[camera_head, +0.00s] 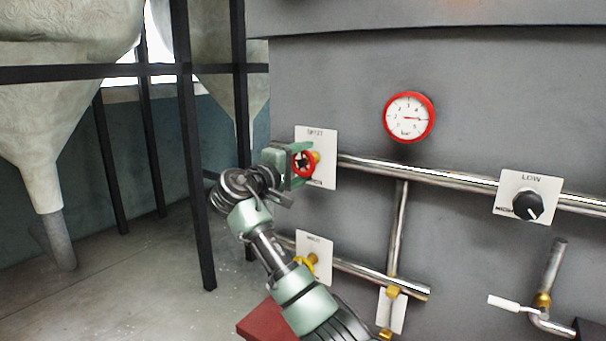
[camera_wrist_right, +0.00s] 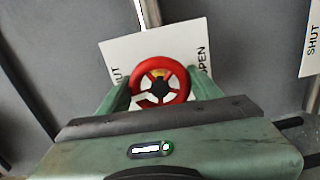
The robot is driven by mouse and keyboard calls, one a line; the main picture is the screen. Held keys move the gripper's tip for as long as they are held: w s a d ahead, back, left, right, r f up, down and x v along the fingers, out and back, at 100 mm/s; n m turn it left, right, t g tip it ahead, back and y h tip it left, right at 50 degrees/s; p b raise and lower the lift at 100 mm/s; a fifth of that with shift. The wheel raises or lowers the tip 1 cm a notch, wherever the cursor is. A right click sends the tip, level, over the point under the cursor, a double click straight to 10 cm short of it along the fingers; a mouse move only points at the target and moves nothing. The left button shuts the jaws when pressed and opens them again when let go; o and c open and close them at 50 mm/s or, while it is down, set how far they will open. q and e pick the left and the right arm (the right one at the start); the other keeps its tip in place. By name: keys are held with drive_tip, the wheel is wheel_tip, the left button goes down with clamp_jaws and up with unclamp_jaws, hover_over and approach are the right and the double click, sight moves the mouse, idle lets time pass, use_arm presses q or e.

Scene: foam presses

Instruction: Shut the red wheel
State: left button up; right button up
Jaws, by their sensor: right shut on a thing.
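The red wheel (camera_head: 304,164) sits on a brass valve stem in front of a white plate (camera_head: 327,146) on the grey machine wall. My right gripper (camera_head: 294,166) is at the wheel, and its fingers are shut on the wheel's rim. In the right wrist view, the red wheel (camera_wrist_right: 160,86) lies between the two green fingers of the right gripper (camera_wrist_right: 160,92), one at each side. The plate (camera_wrist_right: 128,52) behind it reads "OPEN" at the right and partly "SHUT" at the left. My left gripper is not in view.
A red-rimmed gauge (camera_head: 409,117) hangs right of the wheel. Steel pipes (camera_head: 420,174) run along the wall. A black knob (camera_head: 527,205) and a white-handled lever (camera_head: 508,303) are at the right. Dark posts (camera_head: 190,150) and hoppers (camera_head: 60,120) stand at the left.

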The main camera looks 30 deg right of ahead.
drive_tip(key=shift+f+m+b, duration=0.3)
drive_tip(key=shift+m+b, duration=0.3)
drive_tip(key=shift+m, duration=0.2)
drive_tip(key=o, duration=1.4)
drive_tip(key=shift+a, duration=0.1)
drive_tip(key=shift+s+r, duration=0.1)
drive_tip(key=shift+r, duration=0.1)
drive_tip(key=shift+b+v, duration=1.15)
drive_tip(key=shift+v, duration=2.75)
